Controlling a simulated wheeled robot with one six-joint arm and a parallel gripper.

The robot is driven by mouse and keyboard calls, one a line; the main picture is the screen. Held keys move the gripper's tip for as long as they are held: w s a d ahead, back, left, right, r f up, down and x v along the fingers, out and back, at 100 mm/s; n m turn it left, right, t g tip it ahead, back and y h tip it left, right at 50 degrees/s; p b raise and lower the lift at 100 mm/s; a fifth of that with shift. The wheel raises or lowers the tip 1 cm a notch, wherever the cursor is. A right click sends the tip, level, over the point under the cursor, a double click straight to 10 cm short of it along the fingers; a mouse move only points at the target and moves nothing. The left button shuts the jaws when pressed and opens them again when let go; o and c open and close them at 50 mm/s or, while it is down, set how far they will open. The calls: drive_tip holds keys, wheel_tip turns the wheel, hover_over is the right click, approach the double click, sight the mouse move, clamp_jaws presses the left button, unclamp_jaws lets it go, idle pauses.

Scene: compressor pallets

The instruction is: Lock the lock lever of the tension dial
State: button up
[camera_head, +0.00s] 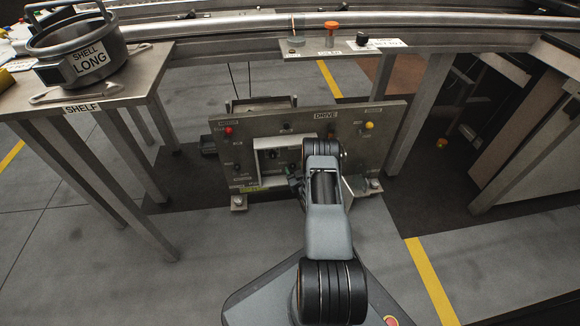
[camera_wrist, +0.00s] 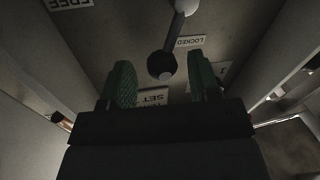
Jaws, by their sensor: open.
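The lock lever (camera_wrist: 183,22) shows in the wrist view as a grey rod ending in a dark round knob (camera_wrist: 161,66). The knob lies just left of the upside-down LOCKED label (camera_wrist: 190,42); the FREE label (camera_wrist: 68,4) is at the upper left. My gripper (camera_wrist: 161,76) is open, with green fingers on either side of the knob in the picture; I see no contact and cannot tell the depth gap. A SET label (camera_wrist: 153,97) shows between the fingers. In the head view my gripper (camera_head: 297,187) is at the panel's framed opening; the lever cannot be made out there.
The upright DRIVE panel (camera_head: 385,145) carries a red knob (camera_head: 228,131) and a yellow knob (camera_head: 369,125). A shelf (camera_head: 140,75) with a pot-shaped shell (camera_head: 80,50) stands at the left. Grey walls flank my gripper in the wrist view. The floor in front is clear.

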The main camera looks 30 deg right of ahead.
drive_tip(key=shift+w, duration=0.5)
drive_tip(key=shift+c, duration=0.4)
clamp_jaws()
drive_tip(key=shift+s, duration=0.15)
